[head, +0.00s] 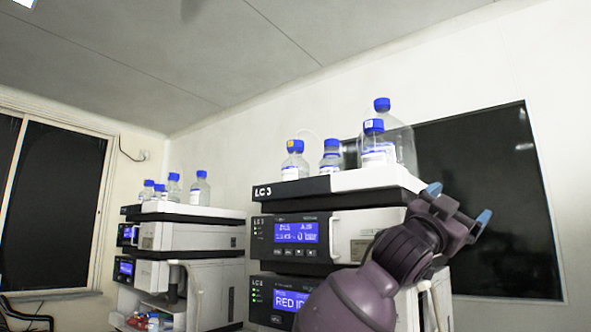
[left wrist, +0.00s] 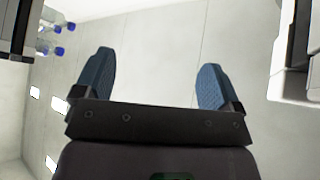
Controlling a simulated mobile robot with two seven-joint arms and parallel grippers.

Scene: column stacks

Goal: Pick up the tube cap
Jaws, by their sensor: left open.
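My left gripper (head: 459,207) is raised at the right of the head view, in front of the near instrument stack and the dark window. Its two blue fingertips are apart with nothing between them. In the left wrist view the fingers (left wrist: 155,85) are also spread, with only pale ceiling or wall behind them. I cannot make out a separate tube cap; the blue caps in view sit on bottles, such as the tall bottle (head: 392,140) on the near stack. My right gripper is in neither view.
The near stack (head: 345,183), marked LC 3, carries several blue-capped bottles and has lit blue screens. A similar stack (head: 195,212) stands farther left, with small items (head: 150,321) low in it. A dark window (head: 480,160) is behind my gripper. Space above the stacks is open.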

